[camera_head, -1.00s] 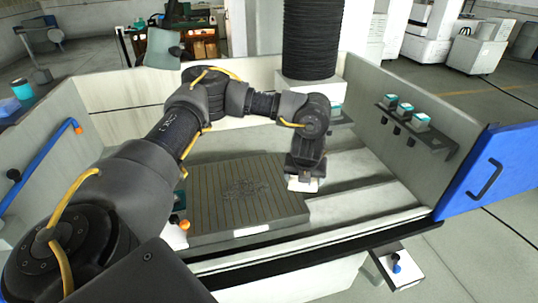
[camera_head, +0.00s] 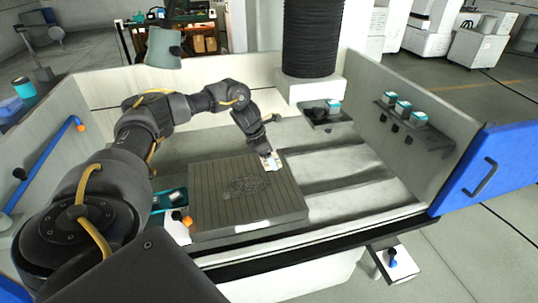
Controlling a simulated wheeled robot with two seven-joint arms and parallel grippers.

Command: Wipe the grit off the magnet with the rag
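The magnet (camera_head: 215,211) is a flat grey-brown block with fine lines across its top, lying in the machine tank. A dark, speckled patch of grit (camera_head: 246,188) covers the middle of its top. My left gripper (camera_head: 268,154) is over the magnet's far right edge, pointing down. It seems shut on a small pale piece that looks like the rag (camera_head: 271,161); the fingers are small and partly hidden. The pale piece is at or just above the magnet's surface, to the right of and behind the grit; I cannot tell whether it touches. My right gripper is not in view.
A teal tray-like thing (camera_head: 169,199) and an orange knob (camera_head: 187,221) are left of the magnet. A black bellows column (camera_head: 311,38) stands behind. A shelf (camera_head: 420,127) with teal-topped pieces is on the right wall. The tank floor right of the magnet is clear.

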